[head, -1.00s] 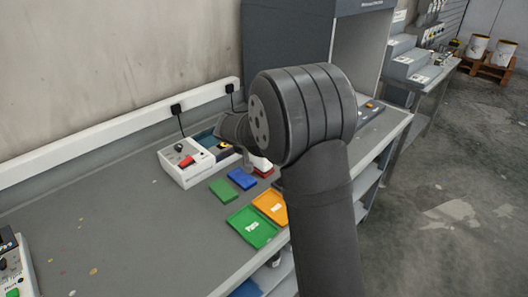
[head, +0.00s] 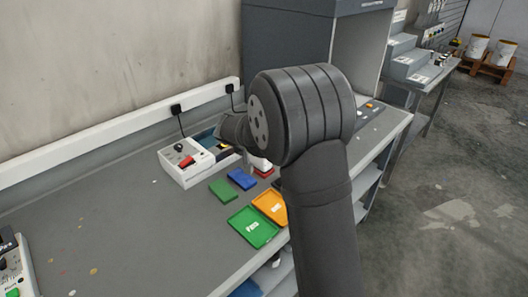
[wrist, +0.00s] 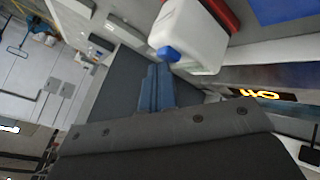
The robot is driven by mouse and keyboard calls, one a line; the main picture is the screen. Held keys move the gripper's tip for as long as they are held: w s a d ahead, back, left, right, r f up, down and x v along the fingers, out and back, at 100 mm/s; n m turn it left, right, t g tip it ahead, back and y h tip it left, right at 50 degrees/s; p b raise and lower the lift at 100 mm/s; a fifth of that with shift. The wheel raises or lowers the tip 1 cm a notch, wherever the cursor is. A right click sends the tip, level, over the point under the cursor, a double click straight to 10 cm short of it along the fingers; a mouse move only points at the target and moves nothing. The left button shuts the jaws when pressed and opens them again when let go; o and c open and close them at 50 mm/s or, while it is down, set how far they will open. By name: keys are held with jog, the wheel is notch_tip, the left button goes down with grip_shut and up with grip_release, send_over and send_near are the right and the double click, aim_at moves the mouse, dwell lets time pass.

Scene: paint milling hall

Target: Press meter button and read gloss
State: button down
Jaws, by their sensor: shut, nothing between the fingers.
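A white device with a rounded body, a blue button (wrist: 169,54) and a red edge (wrist: 222,12) fills the upper middle of the wrist view; it looks like the meter (wrist: 197,38). In the head view, a small white and red thing (head: 258,163) partly shows beside my arm and may be the same device. My gripper (wrist: 156,82) shows in the wrist view as two blue fingers side by side, shut and empty. Its tips are close below the blue button in the picture; I cannot tell if they touch anything. My arm hides the gripper in the head view.
A white box (head: 179,174) with a red control stands against the wall, its cable plugged in above. Green (head: 222,190) and blue (head: 242,179) blocks, a green tray (head: 238,238) and an orange tray (head: 284,222) lie in front. The bench's left middle is mostly clear.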

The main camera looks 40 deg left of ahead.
jog(key=shift+r, duration=0.7)
jog(key=shift+r, duration=2.5)
notch_tip(320, 180, up, 4)
jog(key=shift+f, duration=0.1)
